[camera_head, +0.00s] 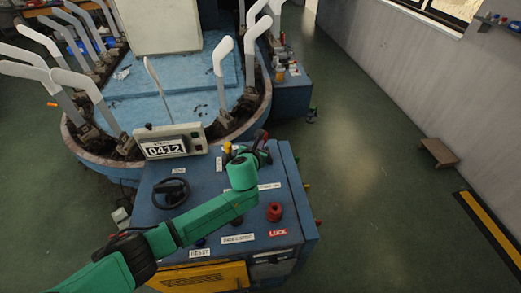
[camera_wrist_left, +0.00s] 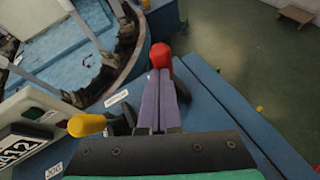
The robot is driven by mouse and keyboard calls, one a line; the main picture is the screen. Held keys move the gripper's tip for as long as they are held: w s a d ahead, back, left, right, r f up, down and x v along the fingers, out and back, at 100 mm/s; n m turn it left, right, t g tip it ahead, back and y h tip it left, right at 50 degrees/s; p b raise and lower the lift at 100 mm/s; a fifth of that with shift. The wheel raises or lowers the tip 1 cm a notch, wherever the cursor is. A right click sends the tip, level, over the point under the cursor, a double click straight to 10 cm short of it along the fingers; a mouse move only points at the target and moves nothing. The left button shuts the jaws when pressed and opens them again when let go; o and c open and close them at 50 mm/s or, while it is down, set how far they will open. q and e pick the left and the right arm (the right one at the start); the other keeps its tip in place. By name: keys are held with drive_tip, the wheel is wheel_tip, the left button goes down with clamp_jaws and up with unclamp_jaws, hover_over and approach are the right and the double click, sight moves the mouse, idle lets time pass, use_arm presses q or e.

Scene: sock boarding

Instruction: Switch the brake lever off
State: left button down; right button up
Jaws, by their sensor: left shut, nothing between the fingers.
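A lever with a red knob (camera_wrist_left: 161,55) stands at the far edge of the blue control console (camera_head: 150,205). A lever with a yellow knob (camera_head: 228,147) is to its left; the yellow knob also shows in the left wrist view (camera_wrist_left: 87,125). I cannot read which one is labelled as the brake. My left gripper (camera_wrist_left: 159,76) is shut and empty, its purple fingers side by side. Its tips overlap the lower side of the red knob in the wrist view; I cannot tell whether they touch. In the head view my wrist hides part of the console there.
A counter display (camera_head: 168,143) reading 0412 stands at the console's back left. A black handwheel (camera_head: 171,193) and a red button (camera_head: 274,212) are on its top. Behind is the round boarding machine (camera_head: 105,170) with several white sock forms.

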use_arm(q)
drive_tip(key=w+a+r, duration=0.1)
drive_tip(key=w, duration=0.5)
drive_tip(key=shift+w+a+r+p, duration=0.2)
drive_tip(key=shift+r+p, duration=0.1)
drive_tip(key=shift+p, duration=0.1)
drive_tip(key=shift+w+r, duration=0.1)
drive_tip(key=shift+r, duration=0.05)
drive_tip(key=shift+a, duration=0.1)
